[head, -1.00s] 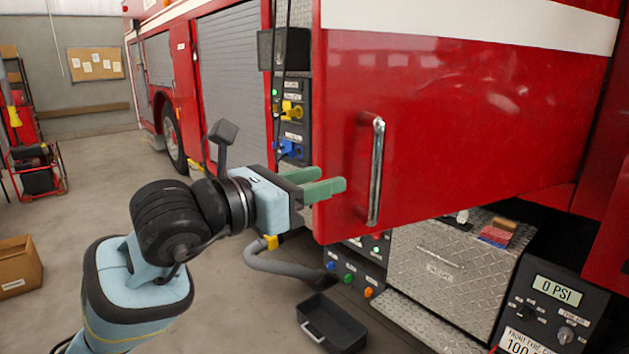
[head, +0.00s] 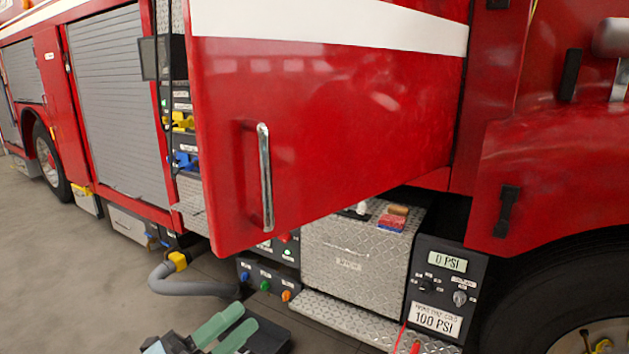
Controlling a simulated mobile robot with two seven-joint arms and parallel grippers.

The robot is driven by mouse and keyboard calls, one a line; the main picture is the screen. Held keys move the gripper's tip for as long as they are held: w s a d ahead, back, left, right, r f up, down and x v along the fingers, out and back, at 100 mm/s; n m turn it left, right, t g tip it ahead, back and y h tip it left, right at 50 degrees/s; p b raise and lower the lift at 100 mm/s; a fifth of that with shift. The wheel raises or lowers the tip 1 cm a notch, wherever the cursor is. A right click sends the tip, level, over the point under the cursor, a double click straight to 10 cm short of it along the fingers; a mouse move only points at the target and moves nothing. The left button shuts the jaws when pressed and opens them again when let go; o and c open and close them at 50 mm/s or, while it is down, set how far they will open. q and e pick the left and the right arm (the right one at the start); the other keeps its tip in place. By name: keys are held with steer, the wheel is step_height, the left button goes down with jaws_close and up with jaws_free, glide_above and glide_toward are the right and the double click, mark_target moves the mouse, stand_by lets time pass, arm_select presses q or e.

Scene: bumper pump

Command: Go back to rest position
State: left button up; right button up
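My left gripper (head: 226,331) shows at the bottom of the head view, left of centre, with its two green fingers apart and nothing between them. It is open, low, and clear of the truck. The red cab door (head: 330,130) of the fire truck stands swung open, and its silver handle (head: 265,178) is above and to the right of the gripper, apart from it. My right gripper is not in view.
A black tray (head: 268,338) lies on the floor, partly hidden behind my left gripper. A grey hose (head: 190,287) curves out to the left. A gauge panel (head: 437,287) reads 0 PSI. Grey floor (head: 60,260) is free at the left.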

arm_select(q)
steer(key=s+a+f+n+t+y, duration=0.1)
steer(key=s+a+f+n+y, duration=0.2)
steer(key=f+n, duration=0.45)
steer(key=a+f+n+t+y, duration=0.1)
steer(key=a+f+n+y, duration=0.1)
steer(key=f+n+y, duration=0.5)
steer(key=s+a+f+n+t+y, duration=0.1)
steer(key=s+a+f+n+y, duration=0.15)
steer(key=f+n, duration=0.5)
steer(key=s+a+f+n+g+y, duration=0.1)
steer(key=s+f+n+g+y, duration=0.2)
steer(key=s+f, duration=1.5)
step_height(320, 180, down, 2)
steer(key=n+g, duration=0.3)
steer(key=g, duration=0.2)
steer(key=shift+a+f, duration=0.15)
steer(key=shift+a, duration=0.05)
